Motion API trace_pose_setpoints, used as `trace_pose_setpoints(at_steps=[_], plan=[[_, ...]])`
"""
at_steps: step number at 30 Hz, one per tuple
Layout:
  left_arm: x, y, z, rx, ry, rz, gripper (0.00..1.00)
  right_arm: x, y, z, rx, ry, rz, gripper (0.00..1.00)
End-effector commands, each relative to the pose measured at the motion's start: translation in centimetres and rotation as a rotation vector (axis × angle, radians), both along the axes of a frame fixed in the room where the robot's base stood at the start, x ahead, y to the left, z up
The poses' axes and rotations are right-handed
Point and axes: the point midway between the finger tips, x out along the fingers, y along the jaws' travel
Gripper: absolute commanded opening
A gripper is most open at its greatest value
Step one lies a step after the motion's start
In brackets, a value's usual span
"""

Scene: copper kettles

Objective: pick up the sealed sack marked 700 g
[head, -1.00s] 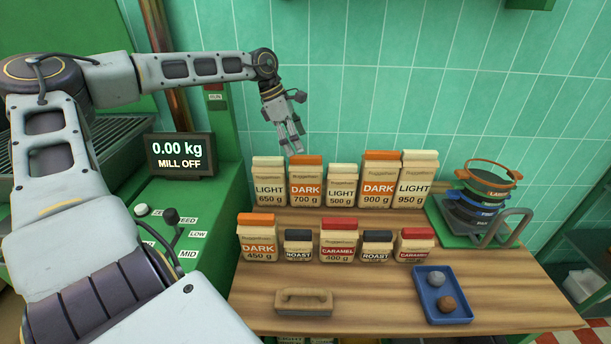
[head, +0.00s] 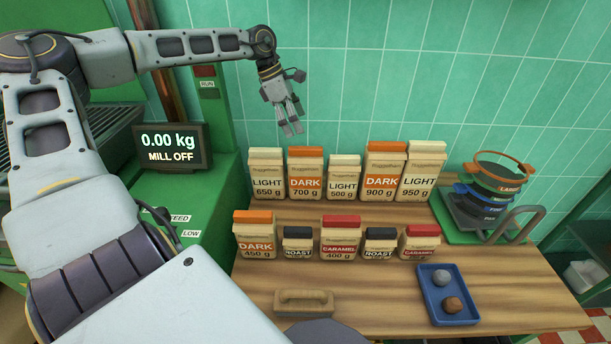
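The sack marked DARK 700 g (head: 306,172), with an orange top, stands upright in the back row on the wooden table. It is between the LIGHT 650 g sack (head: 266,175) and the LIGHT 500 g sack (head: 343,177). My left gripper (head: 292,130) hangs above and slightly left of the 700 g sack, fingers pointing down. It holds nothing and does not visibly touch the sack. Its fingers look close together, and I cannot tell whether they are open or shut. My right gripper is not in view.
DARK 900 g (head: 384,172) and LIGHT 950 g (head: 422,173) sacks stand to the right. A front row holds several smaller sacks, including DARK 450 g (head: 254,236). A brush (head: 303,303), blue tray (head: 434,312) and stacked sieves (head: 490,185) share the wooden table (head: 370,285).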

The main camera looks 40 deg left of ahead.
Motion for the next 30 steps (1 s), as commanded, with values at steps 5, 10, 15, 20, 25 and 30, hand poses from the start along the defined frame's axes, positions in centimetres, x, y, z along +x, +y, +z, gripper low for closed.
trace_pose_setpoints(at_steps=[5, 10, 15, 20, 25, 30], plan=[[0.2, -0.2, -0.7, 0.000, 0.001, 0.000, 0.86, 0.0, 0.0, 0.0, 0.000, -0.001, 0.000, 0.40], [0.5, -0.6, -2.0, 0.000, 0.003, 0.000, 0.86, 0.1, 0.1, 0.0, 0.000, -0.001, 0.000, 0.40], [0.8, -1.0, -3.4, 0.000, 0.003, -0.001, 0.86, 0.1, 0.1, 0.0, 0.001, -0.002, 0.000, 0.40], [1.1, -1.4, -4.5, 0.000, 0.003, -0.001, 0.86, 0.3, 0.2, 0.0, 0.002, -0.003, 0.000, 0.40], [1.4, -1.8, -5.8, 0.000, 0.003, -0.001, 0.86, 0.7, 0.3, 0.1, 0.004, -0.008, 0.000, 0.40], [1.8, -2.1, -6.9, 0.001, 0.002, -0.001, 0.86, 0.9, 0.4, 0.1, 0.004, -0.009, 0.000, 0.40]])
